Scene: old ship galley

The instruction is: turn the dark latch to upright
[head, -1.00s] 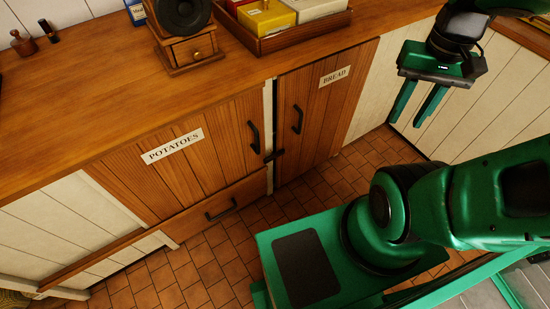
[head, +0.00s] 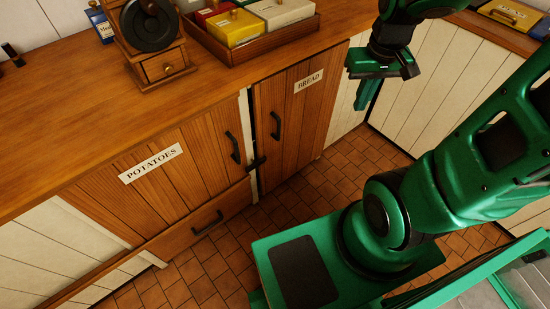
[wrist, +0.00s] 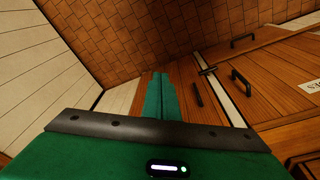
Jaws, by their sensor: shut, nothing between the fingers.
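The dark latch (head: 257,162) sits low on the pale post between the two wooden cupboard doors, lying roughly crosswise. It also shows in the wrist view as a short dark bar (wrist: 207,71) across the pale strip. My gripper (head: 361,107) hangs in front of the right edge of the BREAD door, to the right of and higher than the latch in the head view. Its green fingers point down and look closed together. In the wrist view the fingertips (wrist: 160,75) meet with nothing between them, apart from the latch.
The POTATOES door (head: 170,180) and BREAD door (head: 300,120) have dark handles (head: 233,147) close to the latch. A drawer (head: 205,222) lies below. A coffee grinder (head: 152,50) and a tray of tins (head: 270,47) stand on the counter. The tiled floor ahead is clear.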

